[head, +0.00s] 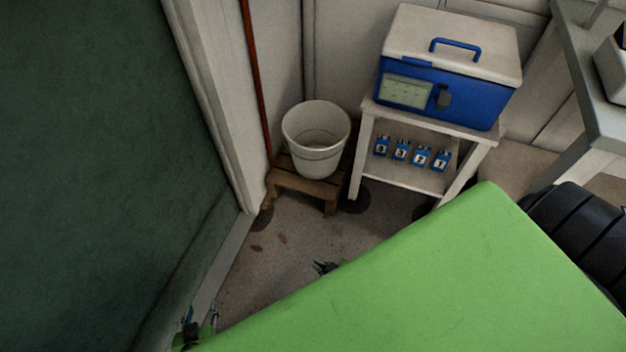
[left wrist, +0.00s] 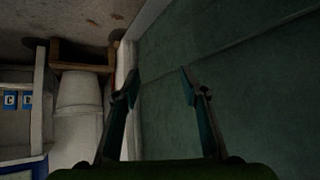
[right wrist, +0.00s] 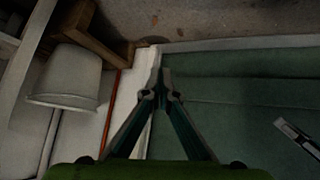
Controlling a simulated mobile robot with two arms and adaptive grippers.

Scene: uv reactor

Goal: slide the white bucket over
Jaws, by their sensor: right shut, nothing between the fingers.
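The white bucket (head: 316,140) stands upright and empty on a low brown wooden stool (head: 300,187) in the corner. The bucket also shows at the left of the left wrist view (left wrist: 78,125) and of the right wrist view (right wrist: 65,78). My left gripper (head: 196,328) is low at the bottom left of the head view, apart from the bucket. In the left wrist view its fingers are spread (left wrist: 157,84) with nothing between them. My right gripper (head: 325,267) is mostly hidden behind my green body in the head view. In the right wrist view its fingertips meet (right wrist: 161,80), empty and apart from the bucket.
A white side table (head: 430,125) right of the bucket carries a blue box with a white lid (head: 447,67); several blue numbered items sit on its shelf. A red-brown pole (head: 257,80) stands behind the stool. A dark green wall panel (head: 90,170) borders the left. Some floor (head: 285,260) is clear.

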